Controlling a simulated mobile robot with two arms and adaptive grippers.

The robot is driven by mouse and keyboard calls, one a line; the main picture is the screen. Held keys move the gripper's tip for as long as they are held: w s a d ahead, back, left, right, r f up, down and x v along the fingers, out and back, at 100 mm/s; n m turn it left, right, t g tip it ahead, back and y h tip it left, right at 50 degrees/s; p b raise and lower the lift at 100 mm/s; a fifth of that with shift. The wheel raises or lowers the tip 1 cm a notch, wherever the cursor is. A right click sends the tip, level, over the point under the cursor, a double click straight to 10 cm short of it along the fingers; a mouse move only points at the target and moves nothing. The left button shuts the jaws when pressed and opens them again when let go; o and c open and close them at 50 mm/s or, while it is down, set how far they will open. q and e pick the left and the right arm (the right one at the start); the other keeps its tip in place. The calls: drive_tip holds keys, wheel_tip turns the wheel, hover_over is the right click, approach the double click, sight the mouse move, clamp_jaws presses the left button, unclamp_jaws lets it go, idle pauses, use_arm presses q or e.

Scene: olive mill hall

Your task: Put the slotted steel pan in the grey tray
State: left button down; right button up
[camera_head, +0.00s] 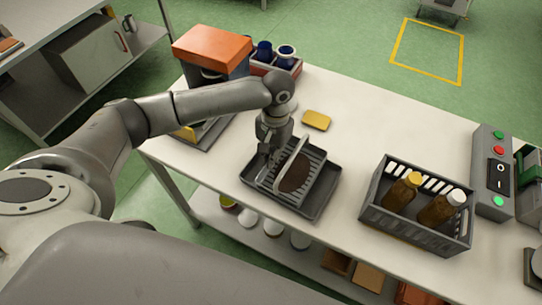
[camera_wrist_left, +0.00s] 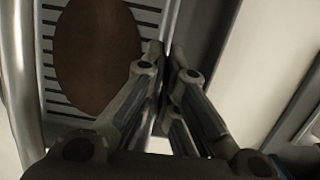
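The slotted steel pan (camera_head: 314,161) has a pale rim, a raised handle bar and a brown oval patch on its slotted face. In the head view it is over or inside the dark grey tray (camera_head: 308,210); I cannot tell whether it touches the tray floor. My left gripper (camera_head: 266,158) comes down at the pan's left side. In the left wrist view the fingers (camera_wrist_left: 164,62) are close together on the pan's edge, beside the slotted face (camera_wrist_left: 147,22). The gripper hides part of that edge. My right gripper is not in view.
A grey crate (camera_head: 402,228) with two brown bottles stands right of the tray. A yellow block (camera_head: 316,120) lies behind it. An orange-topped box (camera_head: 212,46) and a crate with blue jars (camera_head: 270,70) stand at the back left. A switch box (camera_head: 491,172) is far right.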

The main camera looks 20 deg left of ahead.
use_arm(q)
drive_tip(key=c, duration=1.6)
unclamp_jaws()
drive_tip(key=shift+s+a+f, duration=0.1)
drive_tip(key=shift+s+f, duration=0.25)
drive_tip(key=shift+f, duration=0.25)
drive_tip(key=shift+c, duration=0.2)
drive_tip(key=shift+w, duration=0.1)
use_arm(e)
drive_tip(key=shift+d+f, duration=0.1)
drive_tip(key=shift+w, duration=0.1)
use_arm(q)
drive_tip(key=shift+w+r, duration=0.1)
drive_tip(key=shift+r, duration=0.05)
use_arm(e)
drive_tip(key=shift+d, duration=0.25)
